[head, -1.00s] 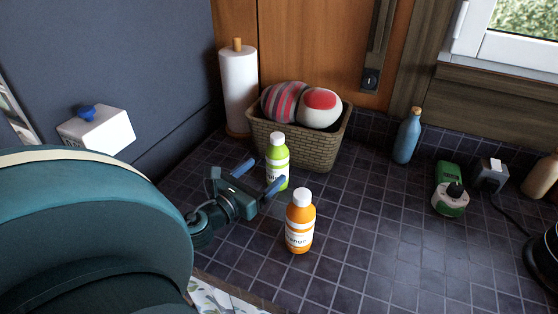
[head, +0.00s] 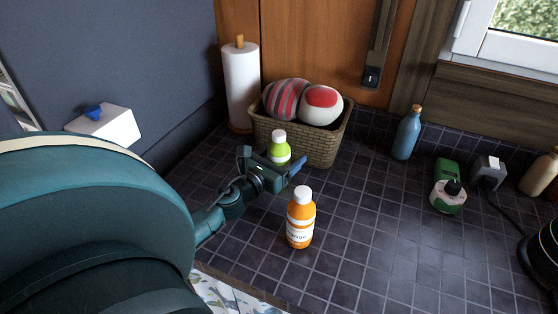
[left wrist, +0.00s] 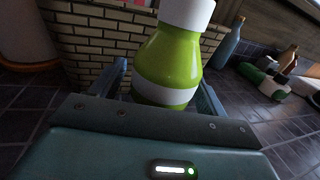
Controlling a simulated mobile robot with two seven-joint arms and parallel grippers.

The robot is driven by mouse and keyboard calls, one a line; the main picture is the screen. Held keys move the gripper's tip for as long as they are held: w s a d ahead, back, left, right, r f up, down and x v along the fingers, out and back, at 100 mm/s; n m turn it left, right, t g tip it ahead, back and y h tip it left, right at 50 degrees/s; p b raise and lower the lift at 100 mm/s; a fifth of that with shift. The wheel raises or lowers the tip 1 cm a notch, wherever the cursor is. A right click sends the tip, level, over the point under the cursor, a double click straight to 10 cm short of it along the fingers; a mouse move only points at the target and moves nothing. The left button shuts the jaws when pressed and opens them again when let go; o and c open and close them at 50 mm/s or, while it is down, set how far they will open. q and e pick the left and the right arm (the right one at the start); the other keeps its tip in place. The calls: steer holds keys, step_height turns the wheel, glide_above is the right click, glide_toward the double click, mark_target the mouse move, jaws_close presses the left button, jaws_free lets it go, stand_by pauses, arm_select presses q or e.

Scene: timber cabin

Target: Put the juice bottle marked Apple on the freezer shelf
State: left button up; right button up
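The green juice bottle (head: 279,149) with a white cap stands on the tiled counter in front of the basket. Its lower part and label are hidden by my gripper in the head view, so I cannot read "Apple". My left gripper (head: 271,160) is open, with its fingers at either side of this bottle. The left wrist view shows the green bottle (left wrist: 172,62) upright between the fingers, with a gap at the left finger. An orange juice bottle (head: 300,218) stands nearer on the counter, apart from the gripper. My right gripper is out of view. No freezer shelf shows.
A wicker basket (head: 318,147) with striped round items stands right behind the green bottle. A paper towel roll (head: 240,88) is at its left. A blue bottle (head: 407,133) and a green-white container (head: 447,196) stand at the right.

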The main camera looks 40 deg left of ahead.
arm_select(q)
steer(key=shift+r, duration=0.1)
steer(key=c, duration=1.3)
